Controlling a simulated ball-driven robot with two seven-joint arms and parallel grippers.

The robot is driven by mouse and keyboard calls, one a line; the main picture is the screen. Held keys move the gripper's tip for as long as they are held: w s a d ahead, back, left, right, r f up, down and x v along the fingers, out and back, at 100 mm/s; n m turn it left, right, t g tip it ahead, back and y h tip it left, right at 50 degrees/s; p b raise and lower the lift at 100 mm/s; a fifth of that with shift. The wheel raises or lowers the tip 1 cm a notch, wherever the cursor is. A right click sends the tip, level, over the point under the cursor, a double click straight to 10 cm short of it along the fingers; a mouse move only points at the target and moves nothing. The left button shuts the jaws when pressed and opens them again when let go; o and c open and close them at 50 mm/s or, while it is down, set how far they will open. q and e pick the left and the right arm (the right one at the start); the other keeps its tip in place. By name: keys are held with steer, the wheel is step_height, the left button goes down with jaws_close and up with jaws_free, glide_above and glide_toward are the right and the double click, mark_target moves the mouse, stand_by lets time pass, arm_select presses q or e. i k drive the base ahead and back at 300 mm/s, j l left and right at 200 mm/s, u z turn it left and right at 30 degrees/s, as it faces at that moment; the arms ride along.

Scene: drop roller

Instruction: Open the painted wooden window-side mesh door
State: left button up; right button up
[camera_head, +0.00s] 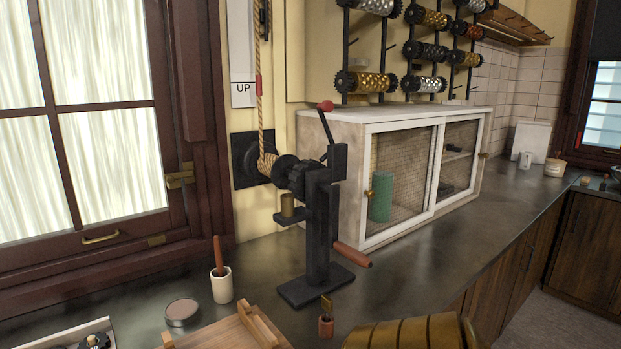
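A white painted wooden cabinet (335,180) stands on the dark counter, right of the window. Its front has two mesh doors. The window-side mesh door (410,172) is the nearer, left one and looks shut, flush with the front. A small brass knob (368,193) sits on its left frame. A green cylinder (381,197) shows through the mesh. The other mesh door (459,160) also looks shut, with a brass fitting at its right edge. Neither of my grippers is in view.
A black hand-cranked machine (318,220) stands on the counter (430,245) left of the cabinet, its red-brown handle (352,254) reaching toward the door's lower left corner. A banded golden roller (410,335) lies at the front edge. The counter before the doors is clear.

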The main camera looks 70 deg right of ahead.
mark_target(364, 243)
steer(key=z, duration=2.9)
